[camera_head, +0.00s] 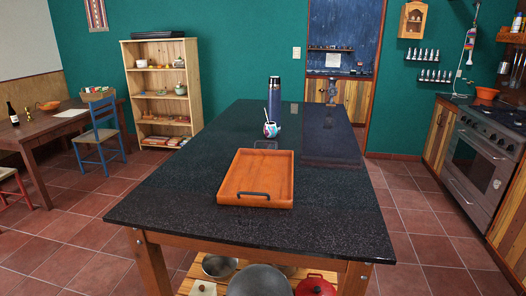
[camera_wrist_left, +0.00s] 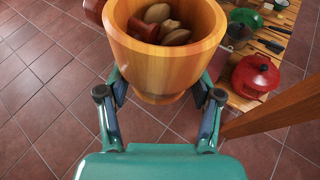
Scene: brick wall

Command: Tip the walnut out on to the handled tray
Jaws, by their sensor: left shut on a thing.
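The handled tray (camera_head: 228,196), orange-brown with dark handles at its near and far ends, lies on the dark island counter in the head view. It looks empty. In the left wrist view my left gripper (camera_wrist_left: 162,88) is shut on a wooden cup (camera_wrist_left: 160,62), its fingers on either side. The cup is about upright, over the tiled floor beside the island. Inside are several brown pieces: a tan rounded one (camera_wrist_left: 157,13) and darker reddish-brown ones (camera_wrist_left: 175,36). I cannot tell which is the walnut. Neither gripper shows in the head view.
On the counter (camera_head: 150,205), a patterned cup (camera_head: 271,130) and a tall dark flask (camera_head: 274,98) stand behind the tray. The counter in front of the tray is clear. A red pot (camera_wrist_left: 255,76) stands on the island's low shelf, near a wooden leg (camera_wrist_left: 275,110).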

